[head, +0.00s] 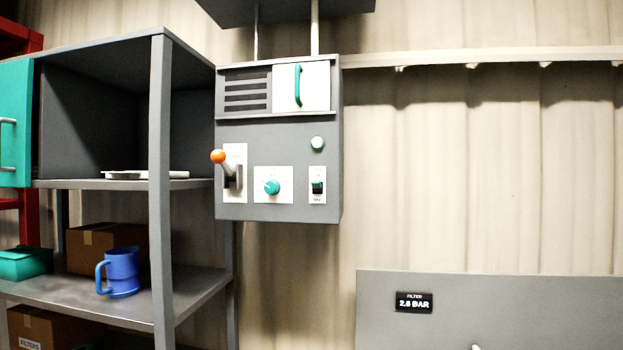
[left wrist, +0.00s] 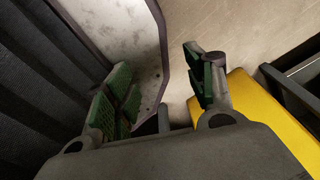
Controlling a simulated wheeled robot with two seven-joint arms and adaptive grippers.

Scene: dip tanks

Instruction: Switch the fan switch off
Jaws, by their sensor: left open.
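A grey control panel (head: 230,135) hangs on the wall in the head view. At its lower right is a small teal rocker switch (head: 317,187) on a white plate, which looks like the fan switch. Its label is too small to read, and I cannot tell its position surely. Left of it are a teal rotary knob (head: 272,187) and a lever with an orange ball (head: 218,157), tilted up and left. A pale round lamp or button (head: 317,143) is above the switch. My left gripper (left wrist: 158,82) is open and empty in the left wrist view, away from the panel. My right gripper is not in view.
A shelf unit (head: 160,200) stands left of the panel, with a blue mug (head: 123,271) and boxes. The left wrist view shows a yellow object (left wrist: 265,120) beside the gripper. Space before the panel looks clear.

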